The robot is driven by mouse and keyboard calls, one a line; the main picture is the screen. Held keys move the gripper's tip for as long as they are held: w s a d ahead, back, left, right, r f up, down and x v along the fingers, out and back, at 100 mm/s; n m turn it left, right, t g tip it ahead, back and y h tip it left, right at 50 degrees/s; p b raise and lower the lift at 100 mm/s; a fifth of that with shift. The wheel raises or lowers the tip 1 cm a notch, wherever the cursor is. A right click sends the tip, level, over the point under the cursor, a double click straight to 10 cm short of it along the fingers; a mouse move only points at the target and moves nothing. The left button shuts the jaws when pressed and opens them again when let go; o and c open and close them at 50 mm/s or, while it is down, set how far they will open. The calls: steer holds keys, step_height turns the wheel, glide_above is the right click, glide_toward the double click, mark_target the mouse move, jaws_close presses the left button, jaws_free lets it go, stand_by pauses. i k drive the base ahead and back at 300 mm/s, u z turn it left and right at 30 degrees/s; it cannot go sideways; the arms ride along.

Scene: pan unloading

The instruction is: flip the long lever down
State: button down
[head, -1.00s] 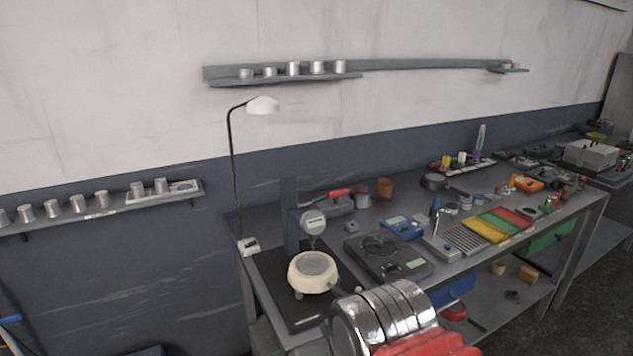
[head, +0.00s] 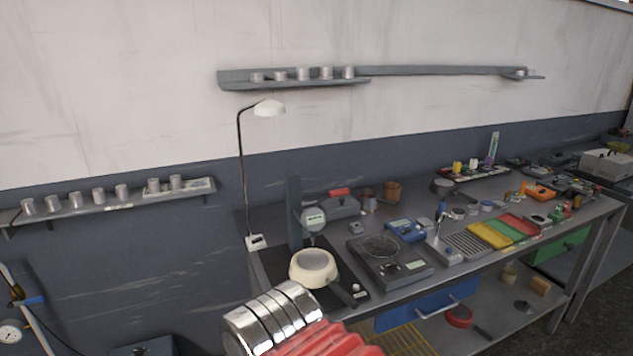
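I cannot tell for sure which thing is the long lever. A thin upright lever with a blue grip (head: 441,210) stands on a small grey unit (head: 446,249) on the workbench, beside a ribbed plate. The fingers of my gripper are not in view. Ringed metal and red ribbed parts, which seem to be my arm, show at the bottom centre in front of the bench. They are well apart from the blue-gripped lever in the picture.
A cream round pan (head: 313,264) with a dark handle sits on a black base under a dial gauge (head: 313,219). A black scale (head: 388,262), coloured trays (head: 490,234) and a lamp (head: 268,108) are nearby. Cups line the wall shelves (head: 420,70). The bench is crowded.

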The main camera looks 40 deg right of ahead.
mark_target(344, 191)
steer(key=u, duration=1.15)
steer(key=k, duration=0.65)
steer(key=z, duration=1.1)
steer(key=i, duration=1)
steer(key=z, duration=0.05)
